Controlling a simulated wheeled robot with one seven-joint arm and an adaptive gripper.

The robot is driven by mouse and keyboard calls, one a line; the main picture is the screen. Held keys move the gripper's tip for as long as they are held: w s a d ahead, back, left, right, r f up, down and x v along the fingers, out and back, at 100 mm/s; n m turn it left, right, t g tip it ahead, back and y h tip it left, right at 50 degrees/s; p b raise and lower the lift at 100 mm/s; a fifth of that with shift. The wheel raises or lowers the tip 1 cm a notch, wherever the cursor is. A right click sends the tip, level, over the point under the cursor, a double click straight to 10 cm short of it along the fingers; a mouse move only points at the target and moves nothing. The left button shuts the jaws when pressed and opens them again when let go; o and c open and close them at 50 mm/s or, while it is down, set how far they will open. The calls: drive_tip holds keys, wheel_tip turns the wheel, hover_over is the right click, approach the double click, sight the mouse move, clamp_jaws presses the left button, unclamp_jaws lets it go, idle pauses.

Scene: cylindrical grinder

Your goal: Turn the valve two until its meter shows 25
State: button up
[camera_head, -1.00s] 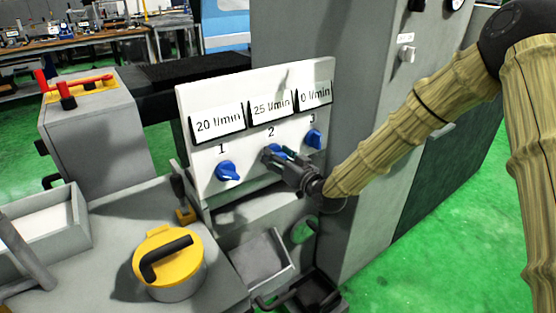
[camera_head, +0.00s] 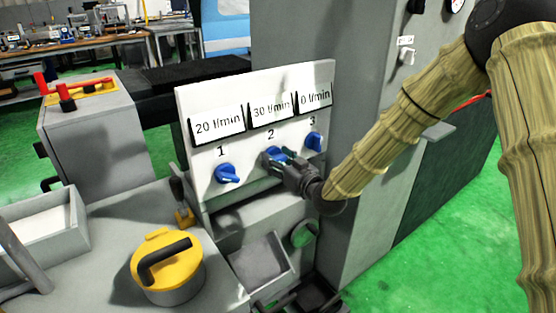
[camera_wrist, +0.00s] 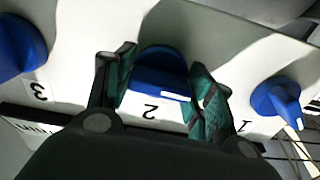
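The white panel (camera_head: 245,181) carries three blue valves under numbers 1, 2 and 3. The meter above valve two (camera_head: 270,107) reads 30 l/min. The blue knob of valve two (camera_head: 275,153) is partly hidden by my gripper (camera_head: 288,160). In the wrist view, upside down, the valve two knob (camera_wrist: 158,70) sits between the two green-padded fingers of my gripper (camera_wrist: 162,90). The left finger is at the knob's edge and the right finger is close to its other side; firm contact on both sides is hard to tell.
Valve one (camera_head: 227,173), with its meter (camera_head: 217,121) at 20 l/min, is left of valve two. Valve three (camera_head: 314,141), with its meter (camera_head: 315,95) at 0 l/min, is close on the right. A yellow-lidded pot (camera_head: 166,262) stands in front on the left.

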drive_tip(key=o, duration=0.4)
drive_tip(key=shift+c, duration=0.2)
drive_tip(key=v, duration=1.2)
drive_tip(key=shift+f, duration=0.15)
